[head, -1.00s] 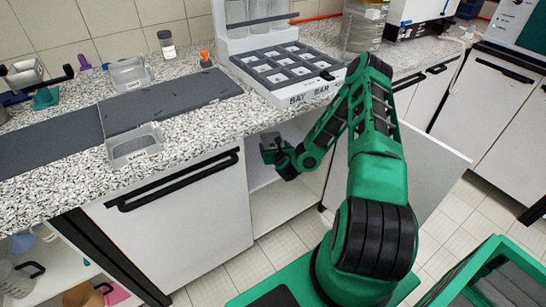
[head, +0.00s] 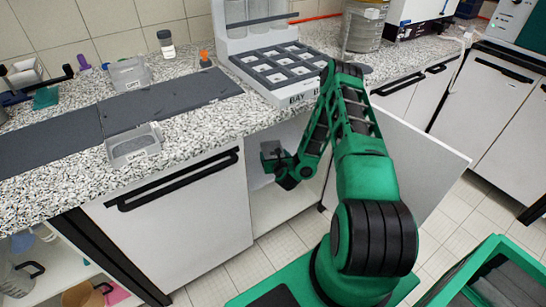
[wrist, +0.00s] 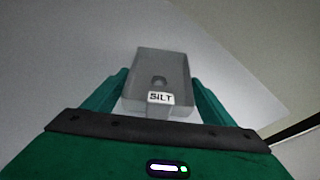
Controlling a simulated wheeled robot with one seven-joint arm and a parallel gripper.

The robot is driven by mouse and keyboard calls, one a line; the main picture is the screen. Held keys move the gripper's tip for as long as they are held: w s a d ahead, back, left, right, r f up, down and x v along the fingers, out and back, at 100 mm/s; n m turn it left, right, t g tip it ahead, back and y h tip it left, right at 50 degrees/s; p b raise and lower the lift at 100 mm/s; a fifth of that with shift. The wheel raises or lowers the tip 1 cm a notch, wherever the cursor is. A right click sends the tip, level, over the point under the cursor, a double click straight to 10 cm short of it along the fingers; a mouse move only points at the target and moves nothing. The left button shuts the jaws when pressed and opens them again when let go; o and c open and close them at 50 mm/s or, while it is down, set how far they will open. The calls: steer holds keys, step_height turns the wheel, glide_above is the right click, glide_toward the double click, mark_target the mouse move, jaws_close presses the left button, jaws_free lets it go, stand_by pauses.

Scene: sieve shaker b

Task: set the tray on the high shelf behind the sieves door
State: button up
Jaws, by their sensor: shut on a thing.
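The tray (wrist: 140,62) is a small grey, open box with a label reading SILT on its near face. My gripper (wrist: 158,95) is shut on it, with one green finger along each side. A dark round spot shows inside the tray. In the head view my gripper (head: 272,158) is at the opening of the cupboard under the counter, and the tray there is small and dark. The cupboard door (head: 425,165) stands open to the right. The high shelf is not clearly seen; the wrist view shows only plain pale surfaces around the tray.
The granite counter (head: 205,125) overhangs the opening, with a white rack labelled BAY (head: 285,92) above. A closed white front with a black handle (head: 175,182) is left of the opening. Other small label trays (head: 134,150) stand on the counter. The tiled floor is clear ahead.

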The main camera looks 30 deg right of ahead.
mark_target(275, 157)
steer(key=o, duration=1.1)
steer(key=shift+v, duration=6.05)
